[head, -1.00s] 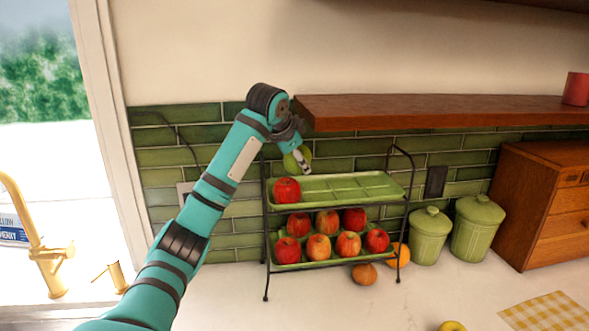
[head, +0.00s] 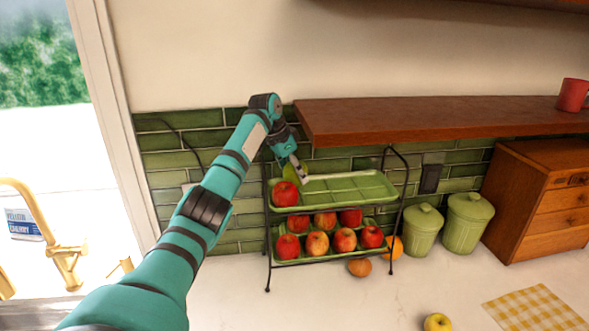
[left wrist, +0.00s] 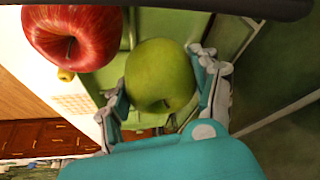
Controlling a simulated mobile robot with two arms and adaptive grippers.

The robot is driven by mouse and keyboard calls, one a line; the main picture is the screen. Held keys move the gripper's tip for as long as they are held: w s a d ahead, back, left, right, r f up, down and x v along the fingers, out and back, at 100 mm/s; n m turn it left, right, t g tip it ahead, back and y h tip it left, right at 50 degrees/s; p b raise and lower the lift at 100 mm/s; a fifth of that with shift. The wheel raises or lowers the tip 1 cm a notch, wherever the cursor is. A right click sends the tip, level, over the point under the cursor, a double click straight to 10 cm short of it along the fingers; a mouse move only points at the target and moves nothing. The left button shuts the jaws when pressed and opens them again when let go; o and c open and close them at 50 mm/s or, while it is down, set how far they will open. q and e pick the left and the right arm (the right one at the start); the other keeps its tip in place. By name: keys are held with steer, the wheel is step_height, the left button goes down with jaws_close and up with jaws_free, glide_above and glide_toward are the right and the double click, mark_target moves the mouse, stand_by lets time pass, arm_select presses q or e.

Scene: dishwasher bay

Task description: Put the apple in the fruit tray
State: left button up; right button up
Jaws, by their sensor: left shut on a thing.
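A green apple (left wrist: 160,75) sits between the fingers of my left gripper (left wrist: 164,90) in the left wrist view. The gripper is shut on it. In the head view my left gripper (head: 299,169) is at the back left of the upper green tray (head: 345,190), and the apple (head: 289,173) shows partly behind a finger. The apple is low at the tray, behind a red apple (head: 285,194); I cannot tell whether it touches the tray. That red apple also shows in the left wrist view (left wrist: 70,35). My right gripper is not in view.
The lower tray of the black wire rack (head: 268,250) holds several red apples (head: 344,240). A brown shelf (head: 430,120) juts out just right of my left gripper. Green canisters (head: 465,222) stand right of the rack. The upper tray's middle and right are bare.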

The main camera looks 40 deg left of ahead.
mark_target(295, 180)
arm_select(q)
steer(key=shift+r+p, duration=0.3)
step_height(295, 180, down, 3)
steer(key=shift+f+p, duration=0.1)
steer(key=shift+p, duration=0.2)
steer(key=shift+s, duration=0.1)
steer(key=o, duration=0.8)
steer(key=shift+f, duration=0.15)
steer(key=shift+o, duration=1)
steer(key=shift+r, duration=0.2)
